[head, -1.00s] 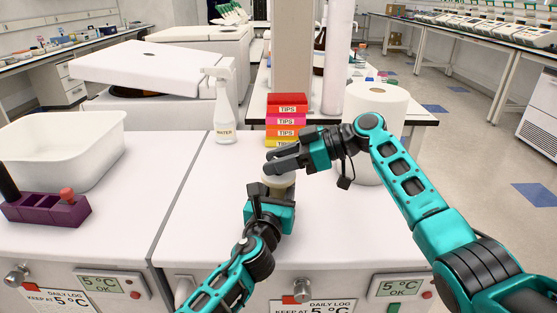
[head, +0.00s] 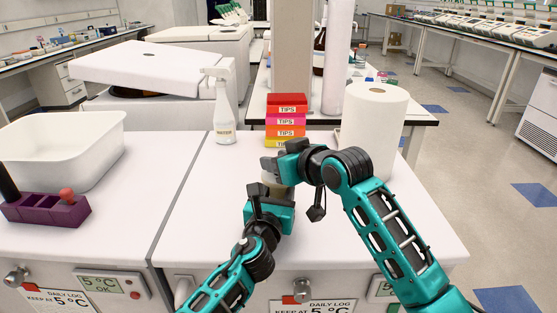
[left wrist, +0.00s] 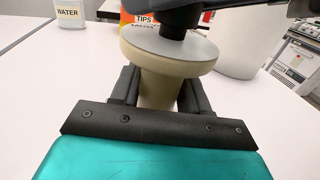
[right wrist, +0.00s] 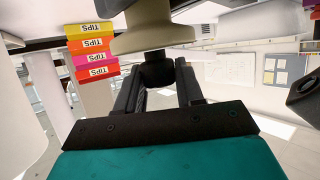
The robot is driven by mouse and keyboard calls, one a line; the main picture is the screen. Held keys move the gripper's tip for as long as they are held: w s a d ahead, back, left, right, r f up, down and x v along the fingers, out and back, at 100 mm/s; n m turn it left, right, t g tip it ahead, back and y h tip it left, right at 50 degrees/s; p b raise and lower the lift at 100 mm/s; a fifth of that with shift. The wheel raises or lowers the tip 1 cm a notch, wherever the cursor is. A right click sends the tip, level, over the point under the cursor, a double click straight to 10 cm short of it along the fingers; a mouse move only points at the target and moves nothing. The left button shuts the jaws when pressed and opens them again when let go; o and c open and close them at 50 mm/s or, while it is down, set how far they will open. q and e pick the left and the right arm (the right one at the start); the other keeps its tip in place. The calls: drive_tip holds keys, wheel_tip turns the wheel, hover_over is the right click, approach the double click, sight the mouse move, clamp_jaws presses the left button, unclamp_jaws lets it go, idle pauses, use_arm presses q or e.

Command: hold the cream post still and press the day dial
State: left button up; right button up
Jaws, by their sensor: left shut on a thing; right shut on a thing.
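The cream post (left wrist: 157,94) stands on the white worktop and widens into a round head with a flat grey top. A black knob (left wrist: 177,22), seemingly the day dial, stands on that top. My left gripper (left wrist: 157,88) is shut on the post's stem, one finger on each side below the head. My right gripper (head: 274,166) is above the post, shut on the knob. In the right wrist view, which looks inverted, the knob (right wrist: 157,72) sits between the fingers, touching the post's head. In the head view my grippers hide most of the post.
Stacked tips boxes (head: 286,120) and a water spray bottle (head: 224,110) stand behind the post. A white paper roll (head: 375,130) stands close behind my right arm. A white tub (head: 62,150) and purple rack (head: 45,210) are at left.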

drive_tip(key=shift+a+f+m+t+h, duration=0.1)
drive_tip(key=shift+m+t+h, duration=0.4)
drive_tip(key=shift+m+h, duration=0.6)
drive_tip(key=o, duration=1)
drive_tip(key=v, duration=1.2)
drive_tip(key=shift+s, duration=0.1)
drive_tip(key=shift+c, duration=0.3)
